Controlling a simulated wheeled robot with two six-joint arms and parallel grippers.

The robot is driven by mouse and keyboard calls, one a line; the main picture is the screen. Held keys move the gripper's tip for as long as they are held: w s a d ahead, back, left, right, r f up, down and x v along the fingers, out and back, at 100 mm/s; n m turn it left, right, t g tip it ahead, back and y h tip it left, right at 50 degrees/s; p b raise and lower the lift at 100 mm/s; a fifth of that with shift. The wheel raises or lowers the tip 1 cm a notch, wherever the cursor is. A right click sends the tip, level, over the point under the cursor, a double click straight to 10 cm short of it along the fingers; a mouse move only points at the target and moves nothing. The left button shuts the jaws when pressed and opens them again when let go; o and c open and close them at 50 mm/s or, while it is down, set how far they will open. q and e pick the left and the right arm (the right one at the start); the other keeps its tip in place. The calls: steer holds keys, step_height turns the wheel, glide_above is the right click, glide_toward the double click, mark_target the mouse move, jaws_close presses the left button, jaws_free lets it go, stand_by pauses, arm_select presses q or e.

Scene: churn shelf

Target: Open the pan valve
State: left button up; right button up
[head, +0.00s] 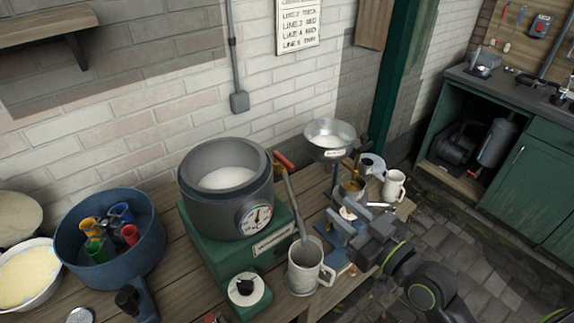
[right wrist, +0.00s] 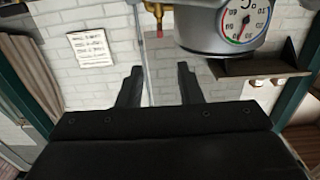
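A silver pan (head: 331,136) with pale contents stands raised at the bench's back right, with a brass fitting (head: 353,166) low at its right side. A grey pot (head: 222,205) on a green base carries a round gauge (head: 256,218) and a red-tipped brass fitting (head: 284,161) on its right side. I cannot tell for sure which fitting is the pan valve. My right gripper (head: 350,215) is open and empty, in front of the silver pan. In the right wrist view, the pot's gauge (right wrist: 240,22) and red-tipped fitting (right wrist: 158,20) appear upside down beyond the fingers. My left gripper is out of view.
A metal mug (head: 305,268) stands in front of the pot, close to my right gripper. A white mug (head: 394,186) stands at the right. A blue bowl (head: 72,242) holds several coloured cups at the left. A green post (head: 392,85) rises behind.

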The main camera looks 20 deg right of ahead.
mark_target(293, 169)
steer(key=p+x, duration=0.4)
steer(key=x, duration=1.3)
steer(key=shift+c, duration=0.2)
steer(key=shift+f, duration=0.1)
jaws_close()
